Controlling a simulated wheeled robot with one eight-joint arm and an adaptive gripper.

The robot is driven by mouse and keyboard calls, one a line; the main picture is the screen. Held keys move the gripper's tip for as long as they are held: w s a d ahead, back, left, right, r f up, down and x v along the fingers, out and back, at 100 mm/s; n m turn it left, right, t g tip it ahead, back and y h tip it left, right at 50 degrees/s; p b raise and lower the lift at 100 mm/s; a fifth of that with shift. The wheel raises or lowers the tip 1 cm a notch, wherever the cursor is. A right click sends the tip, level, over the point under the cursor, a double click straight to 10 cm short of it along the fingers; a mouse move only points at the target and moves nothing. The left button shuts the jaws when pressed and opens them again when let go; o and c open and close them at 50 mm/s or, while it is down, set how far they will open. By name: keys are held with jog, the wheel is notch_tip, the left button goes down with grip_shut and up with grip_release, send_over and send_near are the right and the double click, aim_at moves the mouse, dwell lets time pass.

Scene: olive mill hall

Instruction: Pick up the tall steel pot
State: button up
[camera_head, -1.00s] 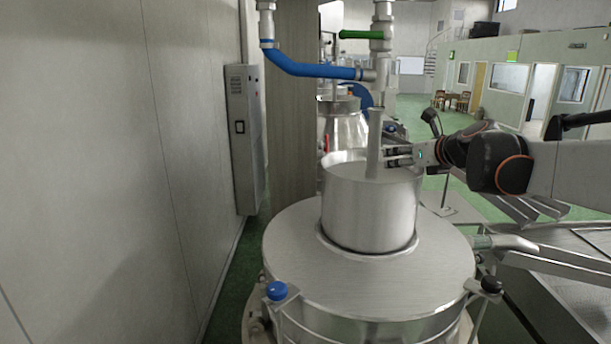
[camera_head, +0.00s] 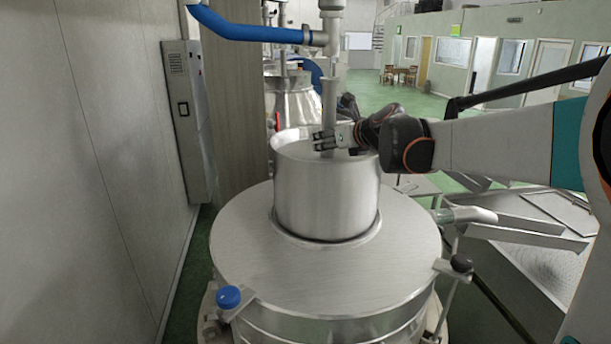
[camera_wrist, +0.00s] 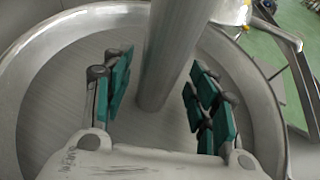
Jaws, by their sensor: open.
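A tall, slender steel cylinder (camera_head: 329,95), which looks like the tall steel pot, stands upright in the wide steel drum (camera_head: 326,205) on top of the tank. A valve pipe hangs right above it. My gripper (camera_head: 322,142) is at its lower part, just above the drum's rim, reaching in from the right. In the wrist view the cylinder (camera_wrist: 172,50) rises between the green finger pads of my open gripper (camera_wrist: 160,98), with gaps on both sides. Its foot is on the drum's flat inner surface. Its top is out of the wrist view.
The blue pipe (camera_head: 255,30) runs close to the cylinder's top at the left. The round tank (camera_head: 310,275) has a blue knob (camera_head: 228,297) and a black knob. A wall and grey cabinet (camera_head: 187,120) stand left. A metal trough (camera_head: 545,265) lies right, with open green floor behind.

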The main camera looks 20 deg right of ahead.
jog(key=shift+s+r, duration=0.1)
jog(key=shift+s, duration=0.15)
jog(key=shift+s+a+r, duration=0.15)
jog(key=shift+s, duration=0.15)
jog(key=shift+c, duration=1.2)
jog(key=shift+w, duration=0.25)
grip_shut()
